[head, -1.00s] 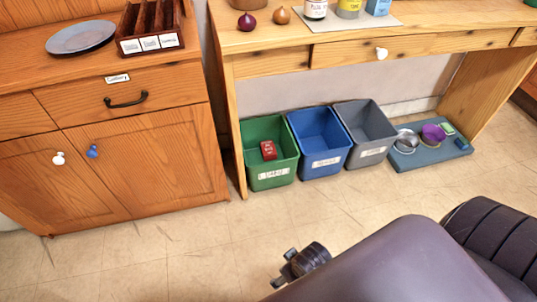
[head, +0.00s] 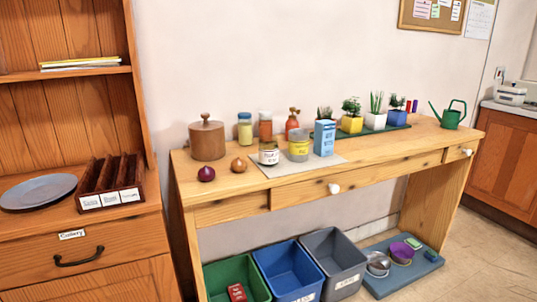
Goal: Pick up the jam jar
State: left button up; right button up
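A small jar with a white label (head: 268,154) stands on a pale mat (head: 330,161) on the wooden table. It may be the jam jar, but its label is too small to read. A yellow-banded tin (head: 299,149) and a blue carton (head: 324,138) stand to its right on the mat. Behind are a jar with yellow-green contents (head: 245,131), an orange-brown jar (head: 265,127) and a red bottle (head: 292,122). Neither of my grippers shows in the head view.
A brown wooden canister (head: 207,140), a red onion (head: 206,174) and a brown onion (head: 239,165) stand left of the mat. Potted plants and a green watering can (head: 451,115) are at the right. Bins stand below the table. A hutch (head: 80,120) stands at the left.

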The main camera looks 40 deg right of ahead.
aim_at(267, 149)
jog(key=z, duration=1.3)
